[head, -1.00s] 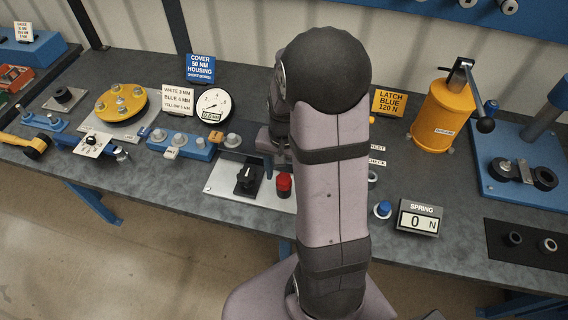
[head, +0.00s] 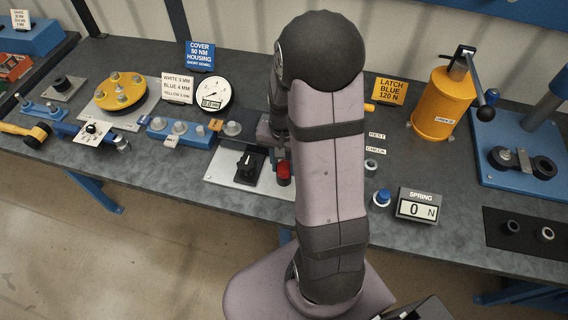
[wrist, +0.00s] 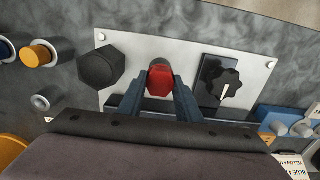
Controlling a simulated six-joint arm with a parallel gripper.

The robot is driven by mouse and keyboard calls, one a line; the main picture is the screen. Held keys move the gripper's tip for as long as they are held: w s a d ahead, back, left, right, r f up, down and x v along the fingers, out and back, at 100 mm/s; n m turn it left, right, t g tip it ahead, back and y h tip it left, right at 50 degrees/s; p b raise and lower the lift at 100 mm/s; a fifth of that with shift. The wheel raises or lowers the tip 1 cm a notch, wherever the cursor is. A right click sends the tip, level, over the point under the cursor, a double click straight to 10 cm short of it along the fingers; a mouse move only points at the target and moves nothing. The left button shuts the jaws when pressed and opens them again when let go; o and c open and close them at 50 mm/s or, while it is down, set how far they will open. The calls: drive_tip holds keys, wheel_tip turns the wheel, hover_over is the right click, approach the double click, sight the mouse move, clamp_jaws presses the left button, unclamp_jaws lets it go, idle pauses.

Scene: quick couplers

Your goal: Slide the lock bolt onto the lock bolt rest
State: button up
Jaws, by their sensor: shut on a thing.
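A red-capped piece with a grey end (wrist: 160,82), which looks like the lock bolt, stands on the pale metal plate (wrist: 125,43). My gripper (wrist: 166,88) has its two blue-grey fingers on either side of it and is shut on it. In the head view the red piece (head: 284,173) shows beside my forearm at the plate's right part; my fingers are mostly hidden there. I cannot tell whether it is seated or lifted. The lock bolt rest is not clearly identifiable; a label reading REST (head: 377,135) stands right of my arm.
A black hexagonal knob (wrist: 101,68) and a black dial (wrist: 222,83) flank the red piece closely. A blue block with several studs (head: 180,132) lies left of the plate.

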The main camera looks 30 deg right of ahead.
drive_tip(key=shift+r, duration=0.2)
drive_tip(key=shift+r+p, duration=2.6)
drive_tip(key=shift+r, duration=0.1)
wheel_tip(320, 180, up, 4)
drive_tip(key=p, duration=0.3)
drive_tip(key=shift+p, duration=0.35)
